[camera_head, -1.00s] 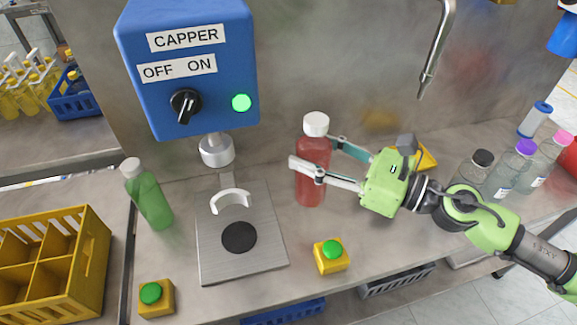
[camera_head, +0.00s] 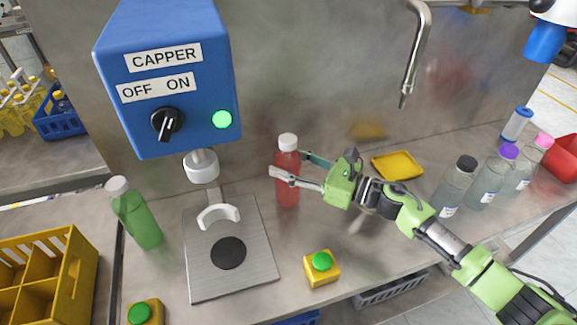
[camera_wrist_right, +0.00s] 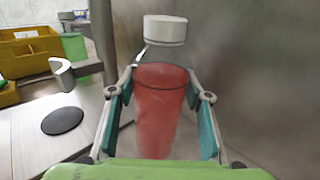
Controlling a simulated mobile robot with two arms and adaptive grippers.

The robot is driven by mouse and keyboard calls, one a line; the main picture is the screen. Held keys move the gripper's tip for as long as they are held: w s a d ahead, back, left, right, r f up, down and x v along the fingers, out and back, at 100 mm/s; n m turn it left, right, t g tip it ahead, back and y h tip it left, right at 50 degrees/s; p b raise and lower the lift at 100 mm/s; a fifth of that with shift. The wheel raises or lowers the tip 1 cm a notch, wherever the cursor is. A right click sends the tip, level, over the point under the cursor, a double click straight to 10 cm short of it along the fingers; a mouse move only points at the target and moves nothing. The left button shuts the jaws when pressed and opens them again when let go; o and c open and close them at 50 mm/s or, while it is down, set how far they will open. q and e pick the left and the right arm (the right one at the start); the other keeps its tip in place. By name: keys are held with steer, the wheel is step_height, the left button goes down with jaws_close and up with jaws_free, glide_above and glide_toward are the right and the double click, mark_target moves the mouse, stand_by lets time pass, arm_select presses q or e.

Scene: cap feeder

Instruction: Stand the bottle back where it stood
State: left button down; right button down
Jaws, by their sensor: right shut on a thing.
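The red bottle (camera_head: 287,187) with a white cap (camera_head: 288,141) is upright behind and to the right of the capper's metal plate (camera_head: 258,250). My right gripper (camera_head: 285,172) is shut on its body. In the right wrist view the bottle (camera_wrist_right: 160,115) sits between both fingers, cap on top. The head view does not clearly show whether its base touches the table. The capper (camera_head: 165,80) is blue, its switch beside a lit green lamp. Its plate holds a white curved holder (camera_head: 218,215) and a black disc, both empty. My left gripper is not in view.
A green bottle (camera_head: 135,215) stands left of the plate. A yellow button box (camera_head: 321,270) is in front of my gripper. A yellow tray (camera_head: 398,166) and several clear bottles (camera_head: 454,188) are at right. A yellow crate (camera_head: 75,285) is at left.

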steer(key=shift+f, duration=0.35)
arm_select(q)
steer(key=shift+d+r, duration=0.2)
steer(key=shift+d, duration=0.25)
arm_select(e)
steer(key=shift+f, duration=0.2)
steer(key=shift+f, duration=0.2)
steer(key=c, duration=1.1)
jaws_free()
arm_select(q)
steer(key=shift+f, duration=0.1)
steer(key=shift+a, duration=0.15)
arm_select(e)
steer(key=shift+d+r, duration=0.1)
steer(key=shift+d, duration=0.05)
